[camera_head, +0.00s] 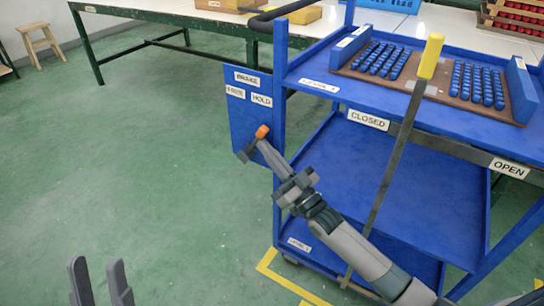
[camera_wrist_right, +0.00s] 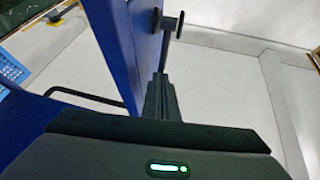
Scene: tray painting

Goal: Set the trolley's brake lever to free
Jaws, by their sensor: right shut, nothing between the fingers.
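The brake lever (camera_head: 262,131) is on the blue side panel (camera_head: 243,125) of the trolley. It has an orange tip and a dark base, and leans up and right, towards the HOLD label (camera_head: 261,100) rather than the FREE label (camera_head: 235,92). My right gripper (camera_head: 262,147) is shut and empty, with its fingertips close beside the lever; contact cannot be told. In the right wrist view, my shut fingers (camera_wrist_right: 158,95) point towards a dark knobbed part (camera_wrist_right: 172,24) beside the blue panel. My left gripper (camera_head: 100,284) is open and empty at the bottom left.
The blue trolley (camera_head: 400,205) carries a tray (camera_head: 350,66) with blue pieces on top. A long yellow-handled lever (camera_head: 430,57) crosses its front between the CLOSED (camera_head: 368,119) and OPEN (camera_head: 508,168) labels. A table (camera_head: 150,12) stands behind.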

